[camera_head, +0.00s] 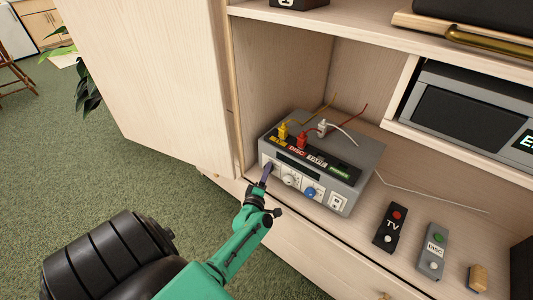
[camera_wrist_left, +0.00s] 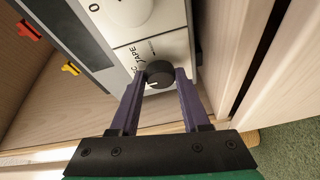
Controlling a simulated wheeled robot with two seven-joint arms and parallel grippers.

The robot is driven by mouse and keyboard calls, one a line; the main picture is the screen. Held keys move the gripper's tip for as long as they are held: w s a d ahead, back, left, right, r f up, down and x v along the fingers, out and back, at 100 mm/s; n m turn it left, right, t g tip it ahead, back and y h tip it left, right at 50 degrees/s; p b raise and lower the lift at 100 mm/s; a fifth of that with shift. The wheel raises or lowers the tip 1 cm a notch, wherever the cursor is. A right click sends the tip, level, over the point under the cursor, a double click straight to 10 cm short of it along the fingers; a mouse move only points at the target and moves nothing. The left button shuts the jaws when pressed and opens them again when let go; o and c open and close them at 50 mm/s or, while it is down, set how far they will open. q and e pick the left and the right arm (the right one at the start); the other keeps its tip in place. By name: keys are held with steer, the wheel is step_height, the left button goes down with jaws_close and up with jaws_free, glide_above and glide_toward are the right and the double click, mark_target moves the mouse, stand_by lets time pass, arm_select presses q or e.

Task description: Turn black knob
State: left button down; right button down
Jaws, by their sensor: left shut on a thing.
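The black knob (camera_wrist_left: 159,74) is on the front panel of a grey box (camera_head: 365,163) that stands on a cabinet shelf. In the left wrist view the knob is between the two purple fingers of my left gripper (camera_wrist_left: 160,88), which is shut on it. A short white mark shows on the knob, and the printed word "TAPE" is beside it. In the head view my left gripper (camera_head: 266,175) reaches the left end of the panel and hides the knob. My right gripper is not in view.
The box carries a white knob (camera_head: 291,180), a blue knob (camera_head: 310,192) and plugs with yellow, red and white cables. An open cabinet door (camera_head: 160,75) stands at left.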

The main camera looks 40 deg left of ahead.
arm_select(q)
steer(key=shift+c, duration=1.9)
jaws_free()
steer(key=p+v, duration=0.1)
steer(key=v, duration=1.3)
steer(key=shift+s, duration=0.3)
steer(key=shift+d, duration=0.2)
